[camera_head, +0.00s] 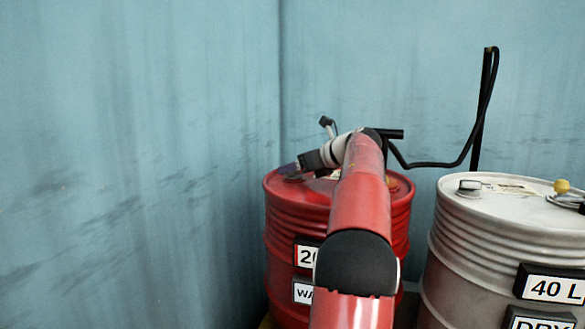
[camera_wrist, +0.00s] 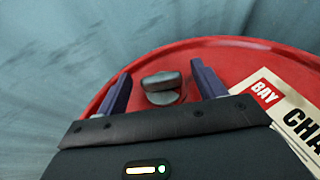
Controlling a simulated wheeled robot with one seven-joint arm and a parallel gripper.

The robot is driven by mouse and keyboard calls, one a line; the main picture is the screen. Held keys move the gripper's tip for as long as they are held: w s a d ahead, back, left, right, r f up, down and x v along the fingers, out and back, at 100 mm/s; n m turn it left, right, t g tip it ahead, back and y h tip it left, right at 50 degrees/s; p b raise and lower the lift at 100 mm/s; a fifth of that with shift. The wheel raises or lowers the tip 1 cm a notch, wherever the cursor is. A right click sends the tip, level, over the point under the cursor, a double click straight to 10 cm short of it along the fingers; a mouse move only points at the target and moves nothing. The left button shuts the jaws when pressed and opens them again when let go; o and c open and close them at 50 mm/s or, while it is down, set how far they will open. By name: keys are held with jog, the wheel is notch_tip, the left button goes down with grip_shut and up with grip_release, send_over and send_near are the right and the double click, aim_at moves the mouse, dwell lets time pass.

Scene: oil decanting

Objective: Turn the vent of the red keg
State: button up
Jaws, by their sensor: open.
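The red keg (camera_head: 283,232) stands in the corner, partly hidden behind my arm in the head view. In the wrist view its red lid (camera_wrist: 240,58) fills the middle. A small grey vent cap (camera_wrist: 162,82) sits on the lid near the rim. My gripper (camera_wrist: 161,70) is open, with one purple finger on each side of the vent cap and gaps between. The fingers appear apart from the cap; their height over it is hard to judge. In the head view my gripper (camera_head: 287,169) is over the left part of the lid.
A pale grey keg (camera_head: 455,235) marked "40 L" stands to the right, with a grey cap (camera_head: 470,188) and a yellow knob (camera_head: 562,186). A black pipe (camera_head: 478,120) rises behind. Blue walls (camera_head: 140,150) close in left and behind. A paper label (camera_wrist: 290,112) lies on the red lid.

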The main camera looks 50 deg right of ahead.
jog(key=shift+w+a+f, duration=0.1)
jog(key=shift+w+f, duration=0.15)
jog(key=shift+w, duration=0.45)
jog(key=c, duration=1)
